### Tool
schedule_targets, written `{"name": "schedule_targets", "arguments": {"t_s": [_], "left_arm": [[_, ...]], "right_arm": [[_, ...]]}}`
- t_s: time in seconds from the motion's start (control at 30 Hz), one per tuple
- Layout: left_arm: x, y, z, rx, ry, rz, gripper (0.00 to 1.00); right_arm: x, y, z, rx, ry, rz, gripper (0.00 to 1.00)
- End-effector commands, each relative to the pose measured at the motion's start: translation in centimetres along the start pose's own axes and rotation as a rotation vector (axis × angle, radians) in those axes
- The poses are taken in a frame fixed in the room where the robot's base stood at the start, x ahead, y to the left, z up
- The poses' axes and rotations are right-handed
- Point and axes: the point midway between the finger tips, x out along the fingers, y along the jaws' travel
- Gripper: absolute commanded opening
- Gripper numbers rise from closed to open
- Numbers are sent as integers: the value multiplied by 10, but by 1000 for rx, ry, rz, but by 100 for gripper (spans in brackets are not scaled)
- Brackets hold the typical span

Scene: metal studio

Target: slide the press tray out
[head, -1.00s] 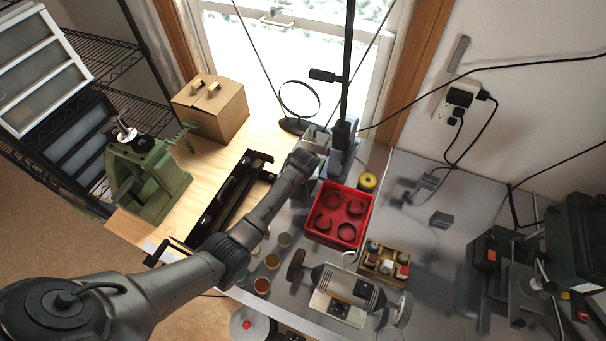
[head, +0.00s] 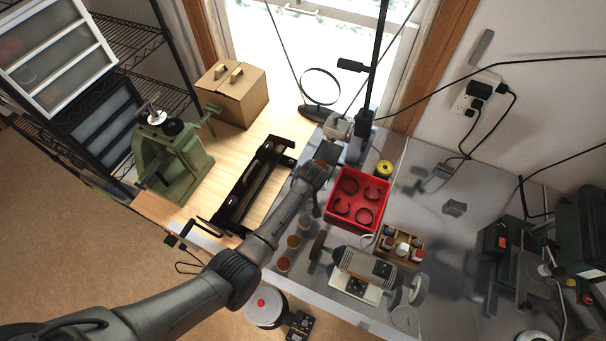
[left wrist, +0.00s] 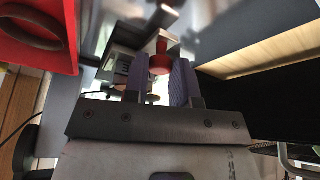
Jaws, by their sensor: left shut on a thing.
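A long black frame-like rack (head: 252,190) lies on the wooden part of the bench. A green press (head: 172,160) stands to its left. I cannot tell for sure which part is the press tray. In the head view my left gripper (head: 320,173) is above the bench between the black rack and the red bin; its fingertips are hard to make out. In the left wrist view its purple-padded fingers (left wrist: 161,80) are closed about a small red piece (left wrist: 160,63). What that piece belongs to is unclear. My right gripper is not in view.
The red bin (head: 330,210) holds several dark rings and stands just right of the left gripper. A lamp stand (head: 358,140), a yellow roll (head: 384,168), a crate of small bottles (head: 413,256) and a grinder (head: 365,268) crowd the bench. A cardboard box (head: 233,98) stands behind.

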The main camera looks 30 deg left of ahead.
Motion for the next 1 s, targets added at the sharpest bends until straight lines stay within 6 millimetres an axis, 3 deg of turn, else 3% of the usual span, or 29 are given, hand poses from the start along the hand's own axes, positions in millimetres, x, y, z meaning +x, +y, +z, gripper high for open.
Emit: {"name": "schedule_targets", "arguments": {"t_s": [0.17, 0.2, 0.47, 0.77, 1.0], "left_arm": [[-1, 0, 0, 1, -2, -3, 0], [-1, 0, 0, 1, -2, -3, 26], [-1, 0, -1, 0, -1, -1, 50], [-4, 0, -1, -1, 0, 0, 50], [-31, 0, -1, -2, 2, 2, 50]], "right_arm": [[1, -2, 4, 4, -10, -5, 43], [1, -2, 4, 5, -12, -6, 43], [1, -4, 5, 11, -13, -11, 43], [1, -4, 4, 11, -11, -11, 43], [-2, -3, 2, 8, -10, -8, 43]]}}
